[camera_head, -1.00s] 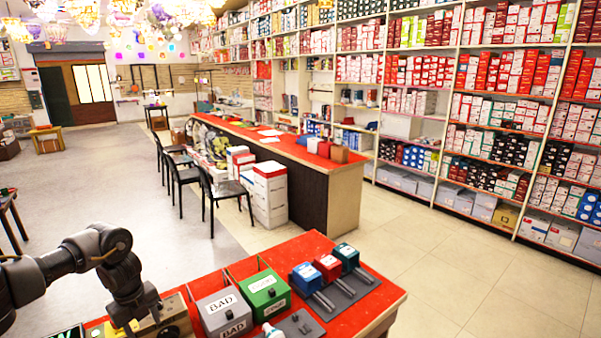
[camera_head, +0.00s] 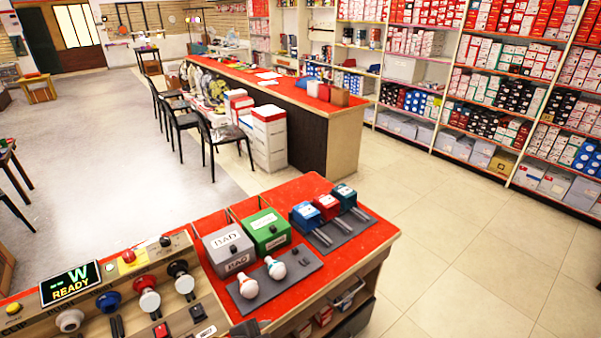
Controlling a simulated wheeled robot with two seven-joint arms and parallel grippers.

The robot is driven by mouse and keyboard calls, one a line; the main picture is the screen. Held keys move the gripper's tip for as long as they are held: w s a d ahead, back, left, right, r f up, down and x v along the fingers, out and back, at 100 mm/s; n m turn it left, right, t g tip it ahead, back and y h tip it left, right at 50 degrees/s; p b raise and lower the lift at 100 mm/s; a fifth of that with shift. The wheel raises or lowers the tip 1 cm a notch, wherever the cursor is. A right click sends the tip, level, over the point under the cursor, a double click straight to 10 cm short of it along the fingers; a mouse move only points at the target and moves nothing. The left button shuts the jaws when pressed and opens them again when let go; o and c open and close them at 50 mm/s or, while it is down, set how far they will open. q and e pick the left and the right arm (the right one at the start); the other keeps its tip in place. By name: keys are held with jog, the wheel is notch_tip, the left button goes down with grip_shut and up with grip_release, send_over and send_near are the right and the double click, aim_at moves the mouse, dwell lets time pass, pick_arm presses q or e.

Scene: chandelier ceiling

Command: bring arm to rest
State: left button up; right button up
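Neither of my grippers can be made out. A small dark shape shows at the bottom edge of the picture, too cut off to identify. The red-topped workbench (camera_head: 345,240) fills the lower middle. A wooden test panel (camera_head: 130,285) at lower left carries several bulbs and a display (camera_head: 70,283) reading "W READY".
Blue, red and dark teal blocks, the red block (camera_head: 327,206) in the middle, stand on a dark plate at the bench's back right. A long red-topped counter (camera_head: 290,95) with chairs stands behind. Stocked shelves line the right. Floor (camera_head: 440,240) right of the bench is clear.

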pick_arm(q)
jog(key=s+a+f+n+g+y, duration=0.2)
jog(key=s+a+n+g+y, duration=0.25)
jog(key=s+a+n, duration=1.1)
jog(key=s+a+f+m+b, duration=0.1)
jog(key=s+f+m+b, duration=0.15)
jog(key=f, duration=1.45)
jog(key=s+a+f+m+b, duration=0.1)
jog(key=s+f+b, duration=0.3)
jog(key=f, duration=1.2)
jog(key=s+a+f+g+b, duration=0.1)
jog(key=s+a+f+b, duration=0.1)
jog(key=s+f, duration=1.3)
notch_tip(320, 180, down, 3)
jog(key=shift+f+g+b, duration=0.1)
jog(key=shift+g+b, duration=0.25)
jog(key=shift+b, duration=0.55)
jog(key=shift+s+a+y, duration=0.1)
jog(key=shift+y, duration=0.15)
